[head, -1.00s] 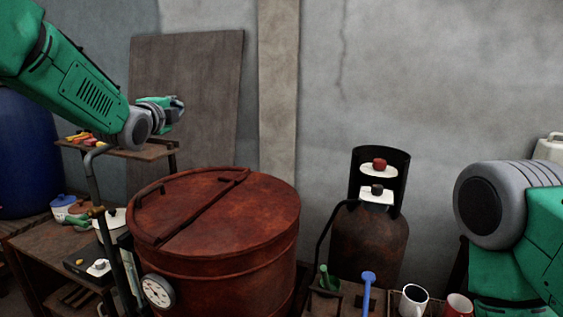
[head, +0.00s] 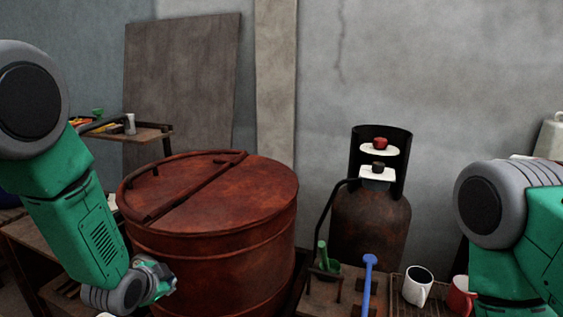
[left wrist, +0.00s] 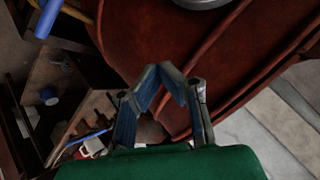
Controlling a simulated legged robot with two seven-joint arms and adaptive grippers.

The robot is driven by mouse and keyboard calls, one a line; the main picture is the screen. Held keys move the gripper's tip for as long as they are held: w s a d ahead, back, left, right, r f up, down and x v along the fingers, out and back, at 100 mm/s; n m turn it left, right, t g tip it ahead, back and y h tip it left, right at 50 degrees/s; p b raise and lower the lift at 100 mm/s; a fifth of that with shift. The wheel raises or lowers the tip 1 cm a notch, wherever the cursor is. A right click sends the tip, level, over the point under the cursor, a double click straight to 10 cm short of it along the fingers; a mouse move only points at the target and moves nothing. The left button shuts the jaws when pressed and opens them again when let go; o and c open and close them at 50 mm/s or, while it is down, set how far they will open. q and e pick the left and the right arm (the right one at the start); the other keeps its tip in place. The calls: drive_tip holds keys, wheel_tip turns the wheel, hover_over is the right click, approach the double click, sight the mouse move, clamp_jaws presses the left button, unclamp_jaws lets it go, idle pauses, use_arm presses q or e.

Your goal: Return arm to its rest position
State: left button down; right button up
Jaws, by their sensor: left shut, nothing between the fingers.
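My left arm comes in from the left in the head view and hangs down in front of the large rusty red vat (head: 215,205). My left gripper (head: 158,280) is low beside the vat's front left side. In the left wrist view its blue-grey fingers (left wrist: 160,72) meet at the tips with nothing between them. The vat's red wall (left wrist: 175,40) shows beyond the fingers there, apart from them as far as I can tell. Only the upper part of my right arm shows at the right edge of the head view; its gripper is out of frame.
A wooden shelf (head: 150,134) stands at the back left. A rusty gas cylinder (head: 368,225) with red and black knobs stands right of the vat. A blue-handled tool (head: 368,275), a white mug (head: 417,286) and a red mug (head: 460,297) are at the front right.

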use_arm(q)
drive_tip(key=s+f+n+g+b, duration=0.4)
drive_tip(key=s+f+n+g, duration=0.1)
drive_tip(key=s+f, duration=1.4)
drive_tip(key=s+f+n+g+b, duration=0.2)
drive_tip(key=s, duration=0.8)
drive_tip(key=s+f+n+g+b, duration=0.1)
drive_tip(key=s+f+n+g, duration=0.1)
drive_tip(key=s, duration=0.8)
drive_tip(key=shift+f+n+y+b, duration=0.3)
drive_tip(key=shift+f+y+b, duration=0.1)
drive_tip(key=shift+f, duration=0.2)
use_arm(e)
wheel_tip(320, 180, down, 9)
drive_tip(key=d, duration=0.1)
use_arm(q)
drive_tip(key=shift+a, duration=0.15)
use_arm(e)
drive_tip(key=shift+s+r, duration=0.1)
use_arm(q)
drive_tip(key=shift+a+f, duration=0.15)
drive_tip(key=shift+a, duration=0.25)
use_arm(e)
drive_tip(key=shift+a+r, duration=0.1)
drive_tip(key=shift+a, duration=0.35)
